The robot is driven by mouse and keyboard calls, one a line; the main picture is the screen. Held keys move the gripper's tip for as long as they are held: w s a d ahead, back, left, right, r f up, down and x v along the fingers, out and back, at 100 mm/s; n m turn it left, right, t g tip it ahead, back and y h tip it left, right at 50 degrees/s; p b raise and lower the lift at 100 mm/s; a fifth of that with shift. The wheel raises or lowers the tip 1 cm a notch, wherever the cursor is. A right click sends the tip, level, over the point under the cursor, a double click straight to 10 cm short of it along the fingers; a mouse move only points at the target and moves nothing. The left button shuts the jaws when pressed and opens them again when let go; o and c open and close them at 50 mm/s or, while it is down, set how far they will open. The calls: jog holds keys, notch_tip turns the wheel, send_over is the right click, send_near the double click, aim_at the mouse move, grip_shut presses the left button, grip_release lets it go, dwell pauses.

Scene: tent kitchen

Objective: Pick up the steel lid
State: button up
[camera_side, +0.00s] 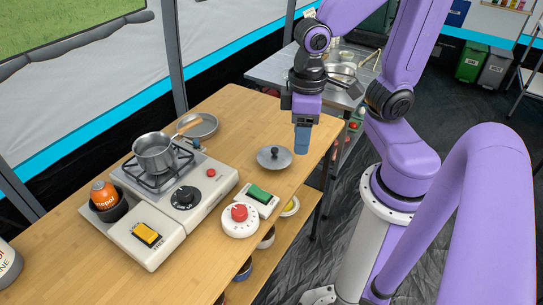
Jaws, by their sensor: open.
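The steel lid (274,157) is a round grey disc with a dark knob on top. It lies on the wooden table near the table's right side. My gripper (302,146) points down, above and to the right of the lid in the picture. Its blue fingers are open and nothing shows between them. The gripper appears apart from the lid, but its exact height above the table is hard to tell from this view.
A camping stove (182,193) carries a steel pot (155,155), with a pan (202,127) behind it. A box with a green switch (259,193) and a white dial with a red knob (239,213) stand in front of the lid. Bare tabletop (236,113) lies behind it.

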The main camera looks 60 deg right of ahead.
jog(key=w+d+f+m, duration=0.1)
jog(key=w+d+m, duration=0.5)
jog(key=w+m, duration=0.5)
jog(key=m, duration=1.3)
send_over(275, 149)
jog(key=f, duration=0.2)
notch_tip(275, 149, down, 10)
jog(key=shift+s+d+f, duration=0.1)
jog(key=shift+f, duration=3.3)
grip_shut()
